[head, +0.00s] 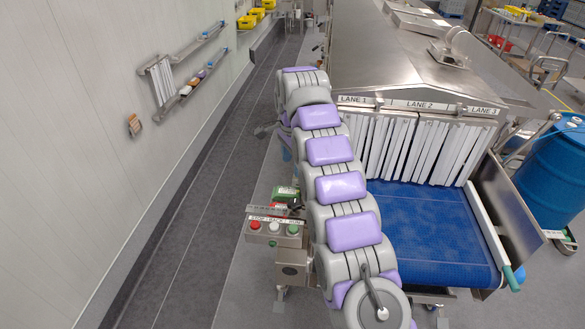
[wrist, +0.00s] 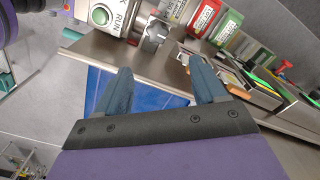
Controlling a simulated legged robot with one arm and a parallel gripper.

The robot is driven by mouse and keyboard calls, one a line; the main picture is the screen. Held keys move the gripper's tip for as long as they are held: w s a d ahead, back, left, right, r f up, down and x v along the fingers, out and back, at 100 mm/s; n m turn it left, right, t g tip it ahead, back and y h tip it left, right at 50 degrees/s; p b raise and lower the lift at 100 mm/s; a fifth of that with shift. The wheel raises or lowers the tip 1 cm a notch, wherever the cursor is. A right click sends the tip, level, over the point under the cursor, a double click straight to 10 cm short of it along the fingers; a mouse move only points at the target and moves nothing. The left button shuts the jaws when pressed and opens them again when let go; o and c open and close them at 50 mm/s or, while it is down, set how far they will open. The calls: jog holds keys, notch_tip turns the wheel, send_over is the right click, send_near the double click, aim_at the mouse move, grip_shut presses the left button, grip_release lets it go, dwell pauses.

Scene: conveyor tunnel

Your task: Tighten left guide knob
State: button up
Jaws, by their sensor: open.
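No part labelled as the left guide knob can be made out for certain. In the wrist view, a grey metal knob-like part (wrist: 154,34) sits next to the green RUN button (wrist: 101,15), beyond my fingertips. My gripper (wrist: 161,85) points toward that part, with its two blue fingers wide apart and nothing between them. The fingers appear clear of the metal ledge. In the head view, my purple and grey arm runs along the left side of the conveyor, and I cannot make out my gripper there.
A button box (head: 275,228) stands left of my arm. The blue belt (head: 430,232) leads under white strip curtains (head: 410,148) into the steel tunnel (head: 395,60). Red and green boxes (wrist: 215,24) line the ledge. A blue drum (head: 555,175) stands right; the left aisle (head: 205,190) is clear.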

jog(key=shift+s+r, duration=0.1)
jog(key=shift+r, duration=0.35)
jog(key=s+d+r+n+g+b, duration=0.1)
jog(key=s+d+n+b, duration=0.2)
jog(key=s+d, duration=0.55)
jog(key=s+d+r+n+b, duration=0.25)
jog(key=s+d, duration=0.35)
jog(key=s, duration=0.6)
jog(key=s+d+f+n+b, duration=0.2)
jog(key=s+f, duration=0.2)
jog(key=s, duration=0.5)
jog(key=s+d+f+n+b, duration=0.1)
jog(key=s+f, duration=0.4)
jog(key=s, duration=0.5)
jog(key=s+d+f+n+b, duration=0.2)
jog(key=s+d+f, duration=0.1)
jog(key=s, duration=0.7)
jog(key=shift+s+f+n+g+b, duration=0.2)
jog(key=shift+f+n+g+b, duration=0.2)
jog(key=shift+f, duration=0.45)
